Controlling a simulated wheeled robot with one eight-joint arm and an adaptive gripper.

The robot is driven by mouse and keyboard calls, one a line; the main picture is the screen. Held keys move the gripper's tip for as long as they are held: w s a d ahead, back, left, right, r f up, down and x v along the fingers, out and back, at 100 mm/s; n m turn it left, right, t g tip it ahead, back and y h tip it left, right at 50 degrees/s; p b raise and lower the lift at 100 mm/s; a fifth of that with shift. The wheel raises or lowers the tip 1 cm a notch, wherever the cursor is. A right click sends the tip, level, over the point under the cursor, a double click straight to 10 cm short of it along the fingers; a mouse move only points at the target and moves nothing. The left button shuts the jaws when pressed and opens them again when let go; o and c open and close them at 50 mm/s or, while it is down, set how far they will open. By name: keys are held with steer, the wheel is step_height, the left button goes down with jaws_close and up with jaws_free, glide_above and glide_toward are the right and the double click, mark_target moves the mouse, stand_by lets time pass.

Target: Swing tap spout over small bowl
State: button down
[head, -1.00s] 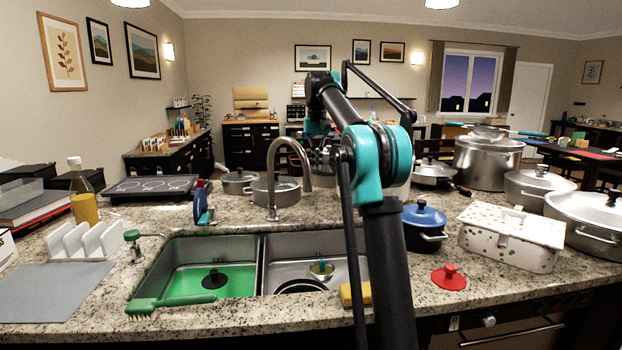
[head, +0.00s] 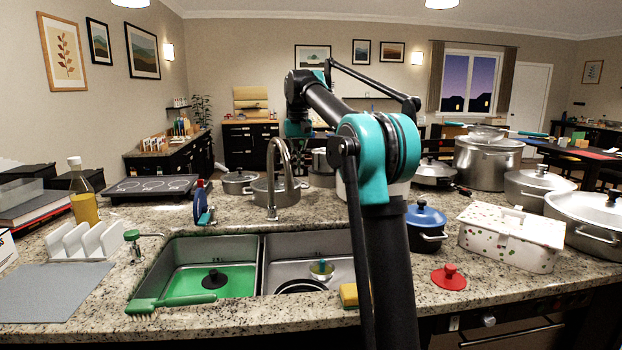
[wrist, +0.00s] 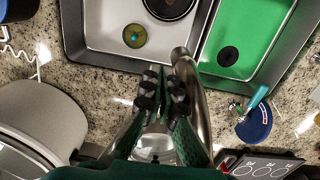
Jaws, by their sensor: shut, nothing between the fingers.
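The metal tap (head: 272,180) stands behind the sink, with its arched spout rising and bending down. Its spout also shows in the wrist view (wrist: 197,110), with the end near the back edge of the grey basin, close to the divider. The sink has a green-floored basin (head: 235,252) on the left, which looks the smaller, and a grey basin (head: 285,245) on the right, partly hidden by my arm. My gripper (wrist: 163,85) is shut and empty, right beside the spout in the wrist view; whether it touches is unclear.
A yellow sponge (head: 348,294) and a green brush (head: 175,302) lie on the front edge.

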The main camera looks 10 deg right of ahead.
steer(key=s+a, duration=0.2)
steer(key=a, duration=0.5)
steer(key=shift+a, duration=0.35)
steer(key=a, duration=0.8)
steer(key=shift+w, duration=0.35)
